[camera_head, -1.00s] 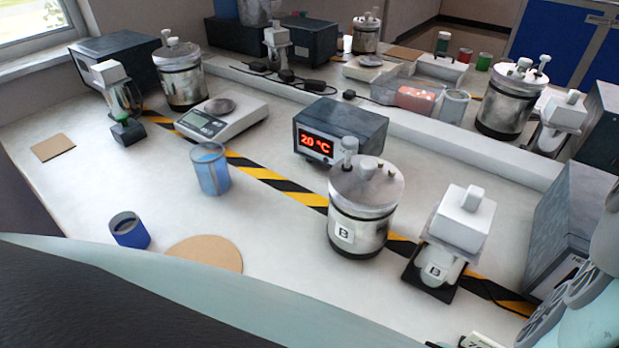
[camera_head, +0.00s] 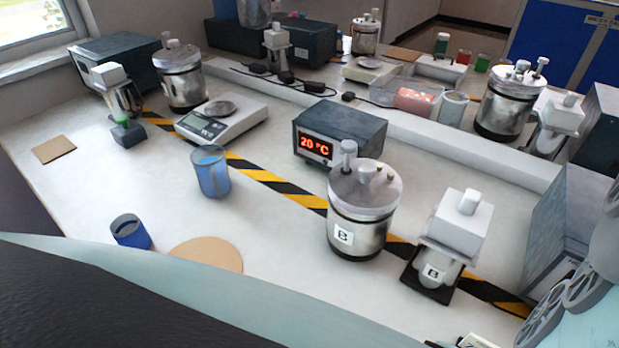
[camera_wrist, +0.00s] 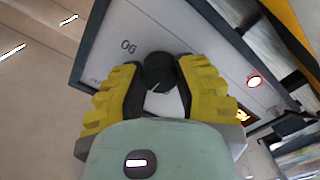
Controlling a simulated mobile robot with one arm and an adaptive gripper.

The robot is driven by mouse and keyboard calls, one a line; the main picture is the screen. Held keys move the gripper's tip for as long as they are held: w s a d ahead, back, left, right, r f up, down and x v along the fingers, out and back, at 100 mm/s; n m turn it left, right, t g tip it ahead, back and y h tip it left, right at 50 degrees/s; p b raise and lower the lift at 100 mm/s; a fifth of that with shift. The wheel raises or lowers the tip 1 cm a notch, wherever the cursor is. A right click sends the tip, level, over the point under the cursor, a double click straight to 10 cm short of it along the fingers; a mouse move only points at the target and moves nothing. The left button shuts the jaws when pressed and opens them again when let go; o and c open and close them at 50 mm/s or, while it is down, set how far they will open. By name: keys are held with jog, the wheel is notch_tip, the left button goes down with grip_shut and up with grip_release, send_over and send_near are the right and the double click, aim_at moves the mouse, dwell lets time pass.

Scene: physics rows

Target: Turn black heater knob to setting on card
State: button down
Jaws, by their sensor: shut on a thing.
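The black knob (camera_wrist: 158,68) sits on the pale front panel of the heater (camera_wrist: 128,24) in the wrist view. My gripper (camera_wrist: 162,82) is shut on the knob, with a yellow-backed finger on either side. A short light line shows on the knob's lower part. A printed mark beside the knob appears upside down, and I cannot read the setting surely. In the head view the grey heater (camera_head: 565,235) stands at the right edge, and its knob is hidden. A white card (camera_head: 482,341) is cut off at the bottom edge, and its writing is not readable.
A glowing red lamp (camera_wrist: 254,80) is on the panel. In the head view a white-topped device (camera_head: 458,225) and a metal vessel marked B (camera_head: 360,215) stand left of the heater. Yellow-black tape (camera_head: 280,188) crosses the bench.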

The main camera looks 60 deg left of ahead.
jog(key=c, duration=0.6)
grip_release()
jog(key=shift+w, duration=0.1)
jog(key=v, duration=1.2)
